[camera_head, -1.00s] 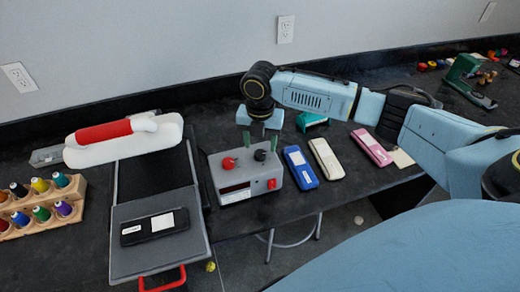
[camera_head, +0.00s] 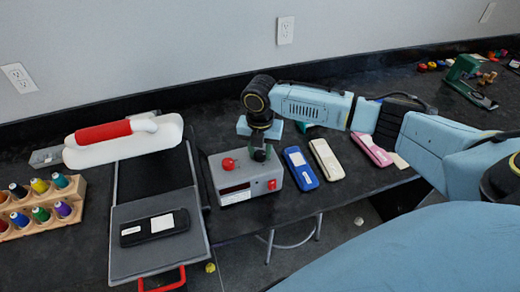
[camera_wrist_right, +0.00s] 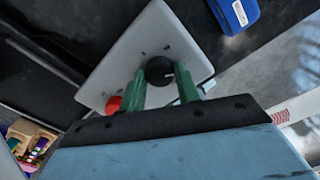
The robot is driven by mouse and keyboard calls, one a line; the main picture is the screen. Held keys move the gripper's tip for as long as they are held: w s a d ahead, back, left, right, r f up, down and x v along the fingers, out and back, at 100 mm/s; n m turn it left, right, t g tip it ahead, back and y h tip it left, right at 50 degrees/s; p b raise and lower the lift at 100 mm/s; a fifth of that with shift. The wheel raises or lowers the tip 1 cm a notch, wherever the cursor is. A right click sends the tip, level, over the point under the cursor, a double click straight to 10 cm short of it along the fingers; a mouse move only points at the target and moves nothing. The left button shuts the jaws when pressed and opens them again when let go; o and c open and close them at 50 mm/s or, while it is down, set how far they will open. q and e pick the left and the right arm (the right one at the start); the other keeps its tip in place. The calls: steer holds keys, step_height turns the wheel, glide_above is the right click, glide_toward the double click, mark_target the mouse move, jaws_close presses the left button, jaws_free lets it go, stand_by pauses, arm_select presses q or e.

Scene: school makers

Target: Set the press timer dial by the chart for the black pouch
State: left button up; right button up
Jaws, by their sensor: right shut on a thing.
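The grey timer box (camera_head: 245,177) stands right of the press, with a red knob (camera_head: 228,163) on its top left and a red button (camera_head: 271,184) in front. My right gripper (camera_head: 259,152) points down at the box, its green fingers shut on the black dial (camera_wrist_right: 160,70) on top. In the wrist view, the dial has a white pointer mark. The black pouch (camera_head: 135,236) with white labels lies flat on the grey press tray (camera_head: 130,269). I cannot make out a chart. My left gripper is not in view.
The white press (camera_head: 90,155) has a red handle and stands at the left. A thread rack (camera_head: 60,217) is at far left. Blue (camera_head: 301,168), cream (camera_head: 326,159) and pink (camera_head: 372,150) pouches lie right of the box. The table's front edge is close by.

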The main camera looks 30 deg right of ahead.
steer(key=shift+r+m+p, duration=0.1)
steer(key=shift+m+p, duration=0.4)
steer(key=shift+p, duration=0.25)
steer(key=m+p, duration=0.4)
steer(key=p, duration=0.1)
steer(key=shift+r+m+p, duration=0.1)
steer(key=shift+m+p, duration=0.3)
steer(key=m+p, duration=0.3)
steer(key=m, duration=0.1)
steer(key=shift+m+p, duration=0.8)
steer(key=shift+m, duration=0.3)
steer(key=shift+f, duration=0.2)
steer(key=o, duration=1)
